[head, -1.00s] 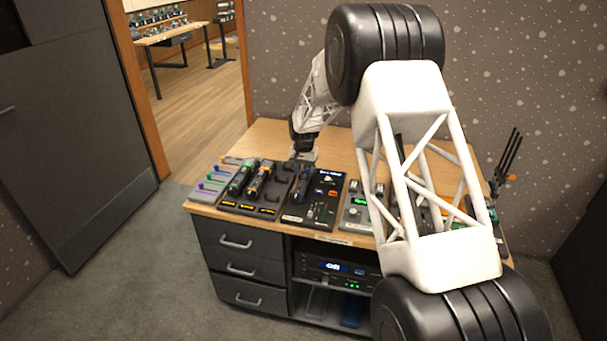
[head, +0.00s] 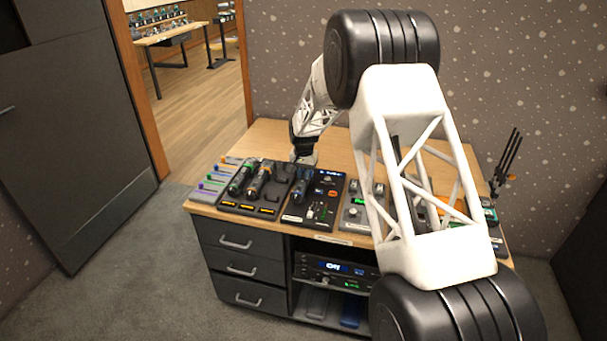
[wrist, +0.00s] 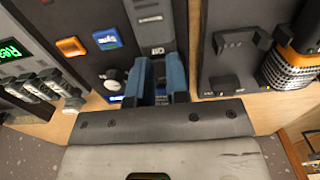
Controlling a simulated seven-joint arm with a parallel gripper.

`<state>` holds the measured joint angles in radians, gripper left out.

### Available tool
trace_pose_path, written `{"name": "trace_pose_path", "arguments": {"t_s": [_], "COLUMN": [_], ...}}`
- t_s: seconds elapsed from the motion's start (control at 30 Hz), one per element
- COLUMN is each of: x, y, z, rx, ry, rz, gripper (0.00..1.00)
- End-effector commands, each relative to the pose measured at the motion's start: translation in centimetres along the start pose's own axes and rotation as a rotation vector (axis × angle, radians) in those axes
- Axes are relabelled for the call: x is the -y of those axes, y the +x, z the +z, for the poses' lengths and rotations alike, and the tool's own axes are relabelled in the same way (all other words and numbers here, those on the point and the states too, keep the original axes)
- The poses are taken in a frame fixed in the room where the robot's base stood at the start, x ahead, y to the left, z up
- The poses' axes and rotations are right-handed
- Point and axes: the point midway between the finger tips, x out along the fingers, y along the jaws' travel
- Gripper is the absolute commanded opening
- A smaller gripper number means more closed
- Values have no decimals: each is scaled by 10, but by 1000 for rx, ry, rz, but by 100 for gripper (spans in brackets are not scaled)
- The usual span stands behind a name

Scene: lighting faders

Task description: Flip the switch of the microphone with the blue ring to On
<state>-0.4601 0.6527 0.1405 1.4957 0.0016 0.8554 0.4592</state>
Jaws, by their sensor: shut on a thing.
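The dark microphone with the blue ring (head: 300,188) lies on a black panel (head: 324,206) at the middle of the desk. My gripper (head: 303,163) is at its far end. In the wrist view my gripper's two blue-padded fingers (wrist: 161,82) are closed on its dark handle (wrist: 152,18), which runs away from them and bears small printed marks. The fingers hide part of the handle, and the switch's position is not clear. A green-ringed microphone (head: 240,178) and an orange-ringed one (head: 259,183) lie to the left.
An empty cradle (wrist: 238,50) stands close beside my fingers. A small knob (wrist: 116,80), an orange button (wrist: 71,46) and a blue button (wrist: 107,39) are on the other side. A receiver (head: 337,270) below the desktop displays "Off". The desktop's back (head: 264,138) is clear.

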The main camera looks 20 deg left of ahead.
Motion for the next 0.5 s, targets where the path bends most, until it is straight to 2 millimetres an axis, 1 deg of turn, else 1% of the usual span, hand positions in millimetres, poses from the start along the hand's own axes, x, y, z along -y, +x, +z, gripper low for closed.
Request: {"name": "trace_pose_path", "arguments": {"t_s": [0.17,0.5], "x": [0,0], "y": [0,-1], "z": [-2,-6], "rx": [41,210], "ry": [3,2], "rz": [1,1], "gripper": [0,0]}}
